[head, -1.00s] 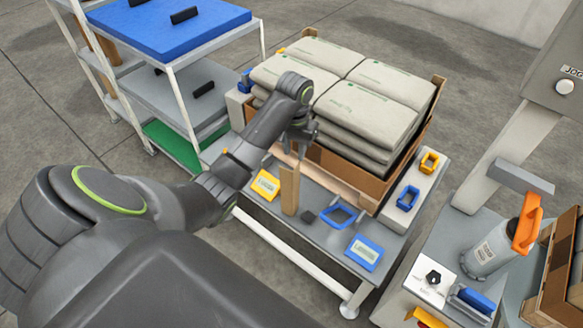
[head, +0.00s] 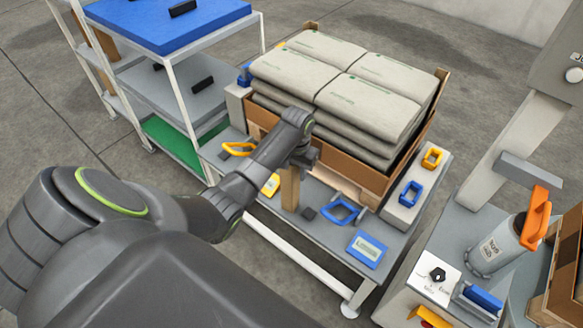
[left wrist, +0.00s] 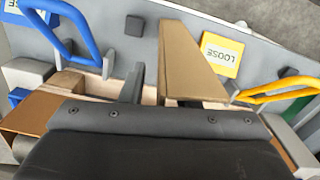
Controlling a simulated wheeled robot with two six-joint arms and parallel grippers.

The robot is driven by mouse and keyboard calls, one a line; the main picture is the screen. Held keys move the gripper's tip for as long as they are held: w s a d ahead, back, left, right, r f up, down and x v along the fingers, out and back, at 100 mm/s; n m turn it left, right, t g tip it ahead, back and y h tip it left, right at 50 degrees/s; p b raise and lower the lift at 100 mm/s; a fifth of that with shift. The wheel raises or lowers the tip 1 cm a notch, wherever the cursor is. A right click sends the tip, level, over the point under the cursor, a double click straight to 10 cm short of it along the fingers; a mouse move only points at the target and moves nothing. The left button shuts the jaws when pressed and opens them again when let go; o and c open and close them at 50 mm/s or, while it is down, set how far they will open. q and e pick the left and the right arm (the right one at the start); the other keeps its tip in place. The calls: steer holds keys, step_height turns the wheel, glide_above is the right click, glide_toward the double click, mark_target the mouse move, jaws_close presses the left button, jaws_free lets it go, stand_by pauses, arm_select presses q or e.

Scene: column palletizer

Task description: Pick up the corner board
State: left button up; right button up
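The corner board (head: 290,190) is a tan upright piece of angled board. It stands on the grey ledge at the front of the pallet station, before the stacked sacks. In the left wrist view the corner board (left wrist: 192,65) rises close to the camera, right of centre. My left gripper (head: 303,160) is at the board's upper end, partly covering it in the head view. In the left wrist view a grey finger (left wrist: 133,85) shows left of the board with a gap between them. The gripper looks open; its other finger is not clearly seen. My right gripper is not in view.
Grey sacks (head: 345,75) are stacked in a brown carton behind the board. A blue handle (head: 341,211), a blue card (head: 367,249) and a yellow handle (head: 238,149) are on the ledge nearby. A shelf cart (head: 170,30) stands left and an orange-handled device (head: 534,218) right.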

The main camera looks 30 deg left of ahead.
arm_select(q)
steer(key=shift+f, duration=0.2)
jaws_close()
stand_by(0.3)
